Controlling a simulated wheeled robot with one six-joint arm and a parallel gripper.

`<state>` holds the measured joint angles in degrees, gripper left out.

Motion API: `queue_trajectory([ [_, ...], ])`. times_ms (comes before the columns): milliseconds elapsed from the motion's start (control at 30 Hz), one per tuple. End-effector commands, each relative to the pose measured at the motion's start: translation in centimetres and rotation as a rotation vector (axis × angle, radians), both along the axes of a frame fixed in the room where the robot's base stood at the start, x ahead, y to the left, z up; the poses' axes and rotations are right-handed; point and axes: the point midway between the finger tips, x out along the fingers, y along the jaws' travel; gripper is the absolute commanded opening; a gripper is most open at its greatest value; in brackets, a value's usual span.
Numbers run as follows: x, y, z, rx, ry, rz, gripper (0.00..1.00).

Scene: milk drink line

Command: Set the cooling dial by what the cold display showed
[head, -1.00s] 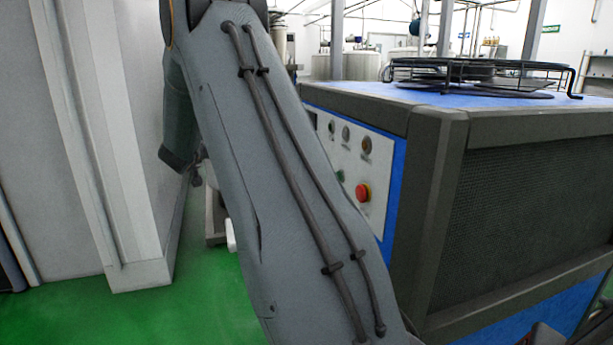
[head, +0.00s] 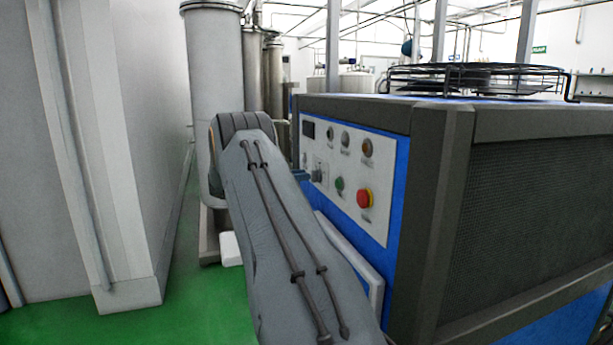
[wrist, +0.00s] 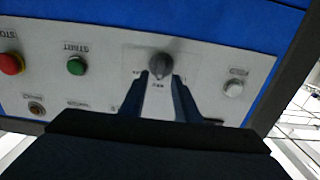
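The dial is a dark knob (wrist: 160,66) on the light control panel (wrist: 110,85), seen upside down in the wrist view with small marks around it. In the head view the dial (head: 318,172) is small, beside my gripper. My gripper (wrist: 162,82) has its two dark fingers apart, with the tips close to the dial's near edge. I cannot tell whether they touch it. In the head view my gripper (head: 302,175) is mostly hidden by my arm. The dark display (head: 308,129) sits at the panel's upper left; no reading is legible.
A red stop button (head: 364,197) and a green start button (head: 339,184) are right of the dial in the head view. Several indicator lamps sit above. The blue machine (head: 400,200) has thick dark edge posts. A grey-white wall (head: 120,150) stands left; green floor lies between.

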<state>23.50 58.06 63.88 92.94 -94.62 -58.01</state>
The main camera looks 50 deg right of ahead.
Motion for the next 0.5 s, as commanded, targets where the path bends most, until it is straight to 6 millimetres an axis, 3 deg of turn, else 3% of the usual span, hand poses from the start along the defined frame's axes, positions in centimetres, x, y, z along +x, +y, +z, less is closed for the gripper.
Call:
queue_trajectory([
  [200,-1.2,-2.1,0.0,-0.001,0.000,0.001,0.29],
  [500,-1.4,-2.6,0.0,-0.001,0.000,0.002,0.29],
])
